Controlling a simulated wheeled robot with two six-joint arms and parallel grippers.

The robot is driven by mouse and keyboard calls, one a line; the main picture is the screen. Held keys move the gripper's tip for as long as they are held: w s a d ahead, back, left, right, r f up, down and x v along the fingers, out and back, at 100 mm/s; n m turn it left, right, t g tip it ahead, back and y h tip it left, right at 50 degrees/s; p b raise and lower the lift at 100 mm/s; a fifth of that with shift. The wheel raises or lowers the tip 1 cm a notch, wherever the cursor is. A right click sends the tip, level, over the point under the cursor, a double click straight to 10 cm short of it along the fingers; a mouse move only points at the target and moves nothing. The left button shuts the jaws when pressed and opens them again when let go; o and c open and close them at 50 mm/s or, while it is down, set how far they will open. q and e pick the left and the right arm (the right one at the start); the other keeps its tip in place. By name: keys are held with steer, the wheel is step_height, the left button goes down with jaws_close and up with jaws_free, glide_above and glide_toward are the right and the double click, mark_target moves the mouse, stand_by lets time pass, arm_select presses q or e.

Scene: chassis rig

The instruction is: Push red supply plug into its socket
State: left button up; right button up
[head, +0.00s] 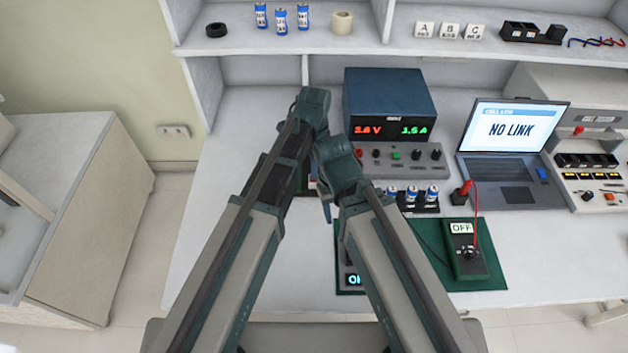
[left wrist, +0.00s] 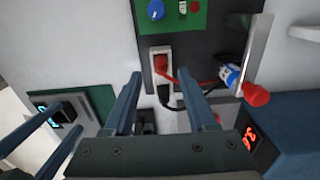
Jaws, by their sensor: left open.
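In the left wrist view, a red plug (left wrist: 161,63) with a red lead is at a white block (left wrist: 153,50), next to a black plug (left wrist: 164,94). I cannot tell how far the red plug is in. My left gripper (left wrist: 165,78) is open, its two fingers either side of the white block and apart from each other, with nothing held. In the head view my arms hide the plugs and the block. My right gripper (left wrist: 62,122) shows at the lower left of the wrist view, its fingers spread.
The power supply (head: 390,105) stands behind my grippers. A battery holder (head: 415,205) is close by. A blue battery (left wrist: 230,74) and red knob (left wrist: 256,95) show in the wrist view.

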arm_select(q)
step_height(320, 180, down, 4)
steer(key=b, duration=0.2)
steer(key=shift+w+r+b, duration=0.1)
steer(key=shift+r+b, duration=0.15)
steer(key=shift+b, duration=0.05)
arm_select(e)
step_height(320, 180, down, 4)
steer(key=shift+r, duration=0.3)
arm_select(q)
steer(key=shift+r, duration=0.1)
jaws_close()
